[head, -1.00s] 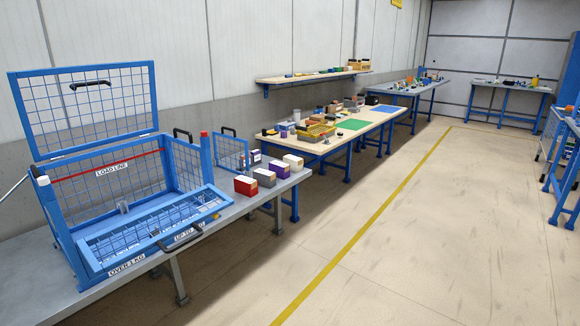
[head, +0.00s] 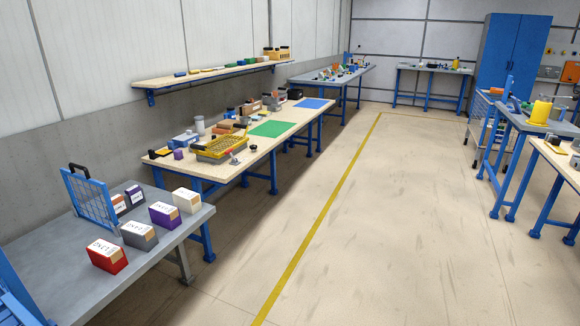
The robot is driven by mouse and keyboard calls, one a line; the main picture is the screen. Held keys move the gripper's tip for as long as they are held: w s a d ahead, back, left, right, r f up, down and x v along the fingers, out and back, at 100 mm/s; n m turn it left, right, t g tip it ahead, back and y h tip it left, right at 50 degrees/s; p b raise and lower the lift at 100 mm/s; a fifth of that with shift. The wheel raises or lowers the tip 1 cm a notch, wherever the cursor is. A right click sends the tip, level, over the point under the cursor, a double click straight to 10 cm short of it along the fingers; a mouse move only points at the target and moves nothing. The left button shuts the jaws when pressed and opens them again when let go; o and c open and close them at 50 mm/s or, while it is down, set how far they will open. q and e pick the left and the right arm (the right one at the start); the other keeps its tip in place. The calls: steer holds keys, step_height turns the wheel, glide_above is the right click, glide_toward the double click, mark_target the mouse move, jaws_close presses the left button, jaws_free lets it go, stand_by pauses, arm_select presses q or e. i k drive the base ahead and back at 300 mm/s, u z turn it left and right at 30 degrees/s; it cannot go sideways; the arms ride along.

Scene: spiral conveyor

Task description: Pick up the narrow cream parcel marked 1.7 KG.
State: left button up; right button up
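A cream parcel (head: 187,201) stands at the far right corner of the grey table (head: 62,262). It looks narrow, with a pale face and a tan patch; its printed marking is too small to read. A purple parcel (head: 164,216), a grey parcel (head: 140,236) and a red parcel (head: 108,256) stand in a row in front of it, apart from each other. Neither of my grippers is in view.
A blue mesh panel (head: 89,202) with a black handle stands on the grey table, with small dark parcels (head: 133,195) beside it. A wooden workbench (head: 240,140) with trays and tools stands beyond. The floor (head: 330,230) to the right is clear.

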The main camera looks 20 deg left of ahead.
mark_target(188, 201)
steer(key=u, duration=0.35)
steer(key=i, duration=1.7)
steer(key=u, duration=0.95)
